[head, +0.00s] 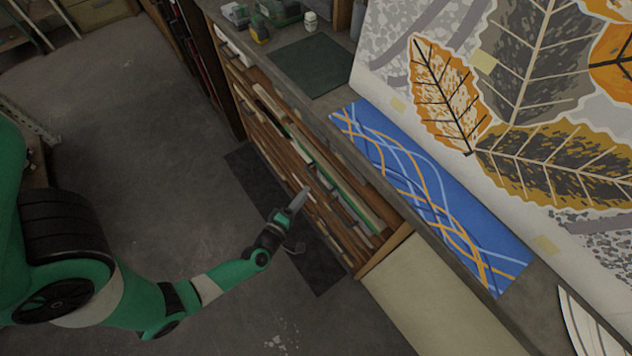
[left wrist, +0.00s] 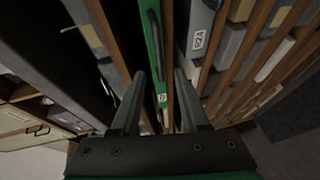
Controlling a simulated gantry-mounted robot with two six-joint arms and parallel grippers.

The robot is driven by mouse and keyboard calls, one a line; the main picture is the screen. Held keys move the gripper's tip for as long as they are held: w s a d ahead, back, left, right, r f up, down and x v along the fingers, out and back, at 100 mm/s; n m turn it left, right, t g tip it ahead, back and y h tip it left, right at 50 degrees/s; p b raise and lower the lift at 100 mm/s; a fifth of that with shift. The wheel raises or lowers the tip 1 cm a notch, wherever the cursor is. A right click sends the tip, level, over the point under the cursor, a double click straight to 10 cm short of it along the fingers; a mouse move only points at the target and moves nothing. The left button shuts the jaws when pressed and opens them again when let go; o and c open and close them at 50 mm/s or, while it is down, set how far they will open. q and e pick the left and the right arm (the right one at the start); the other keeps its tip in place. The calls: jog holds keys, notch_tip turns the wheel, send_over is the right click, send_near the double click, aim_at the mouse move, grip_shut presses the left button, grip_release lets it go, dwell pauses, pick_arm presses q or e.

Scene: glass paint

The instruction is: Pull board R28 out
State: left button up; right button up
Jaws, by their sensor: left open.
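Upright boards stand on edge in a wooden slotted rack (head: 357,268) under the workbench. A green board (head: 330,178) shows among grey and pale ones; it also shows in the left wrist view (left wrist: 153,45), with a dark strip along its edge and a small label too small to read. A grey board (left wrist: 200,25) to its right has a white label that I cannot read surely. I cannot tell which board is R28. My left gripper (head: 300,200) is open in front of the rack. In the left wrist view its fingers (left wrist: 158,85) straddle the green board's line, apparently without touching it. My right gripper is not in view.
The bench top (head: 345,95) overhangs the rack and carries a blue patterned panel (head: 430,195), a dark green mat (head: 310,65) and small containers. A large leaf-patterned panel (head: 520,90) leans behind.

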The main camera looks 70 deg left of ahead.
aim_at(316, 179)
pick_arm(q)
jog(key=b+x, duration=0.2)
jog(key=x, duration=0.6)
jog(key=shift+w, duration=0.15)
grip_shut()
dwell(1.0)
